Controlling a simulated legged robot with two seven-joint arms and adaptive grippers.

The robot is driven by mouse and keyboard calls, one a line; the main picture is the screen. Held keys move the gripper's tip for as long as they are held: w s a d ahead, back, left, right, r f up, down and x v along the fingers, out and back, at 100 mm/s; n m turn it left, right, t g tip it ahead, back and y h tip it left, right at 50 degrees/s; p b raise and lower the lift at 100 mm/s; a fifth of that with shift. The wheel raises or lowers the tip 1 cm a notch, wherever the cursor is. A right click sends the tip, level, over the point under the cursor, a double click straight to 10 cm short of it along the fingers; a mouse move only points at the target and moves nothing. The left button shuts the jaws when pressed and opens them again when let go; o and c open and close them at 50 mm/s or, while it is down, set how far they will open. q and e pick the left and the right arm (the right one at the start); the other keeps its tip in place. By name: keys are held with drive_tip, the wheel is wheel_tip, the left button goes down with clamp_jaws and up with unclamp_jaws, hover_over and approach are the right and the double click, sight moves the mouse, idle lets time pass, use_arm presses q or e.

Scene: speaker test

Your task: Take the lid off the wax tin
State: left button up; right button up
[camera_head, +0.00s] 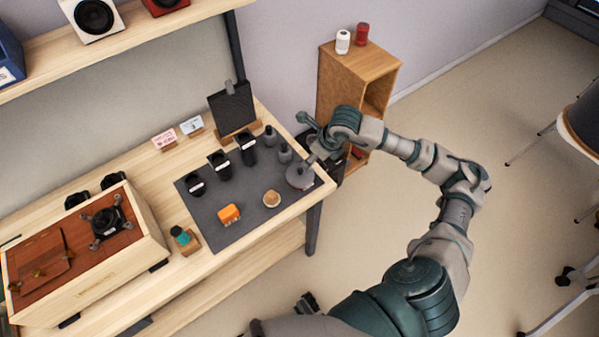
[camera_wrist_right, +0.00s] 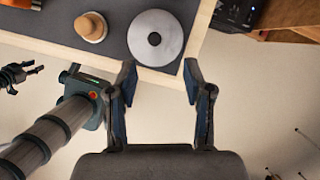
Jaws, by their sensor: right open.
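A flat grey round disc with a dark centre (camera_head: 299,177) lies on the dark mat (camera_head: 237,233) near the table's right corner; it may be the wax tin, but I cannot tell for sure. It also shows in the right wrist view (camera_wrist_right: 170,29), just beyond my fingertips. My right gripper (camera_wrist_right: 158,82) is open and empty, its fingers apart and not touching the disc. In the head view the right gripper (camera_head: 308,138) is beside the table corner. My left gripper (camera_head: 307,303) is low in front of the table, its jaws unclear.
Several dark cylinders (camera_head: 220,166) stand behind. A wooden shelf (camera_head: 344,85) stands beyond the table's right end. A wooden box (camera_head: 150,258) fills the left side.

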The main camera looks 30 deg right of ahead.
sight(301, 169)
drive_tip(key=x, duration=0.4)
drive_tip(key=shift+w+f, duration=0.15)
drive_tip(key=shift+a+f, duration=0.2)
drive_tip(key=shift+f, duration=0.35)
drive_tip(key=x, duration=0.4)
drive_tip(key=shift+a+f, duration=0.15)
drive_tip(key=shift+a, duration=0.1)
clamp_jaws()
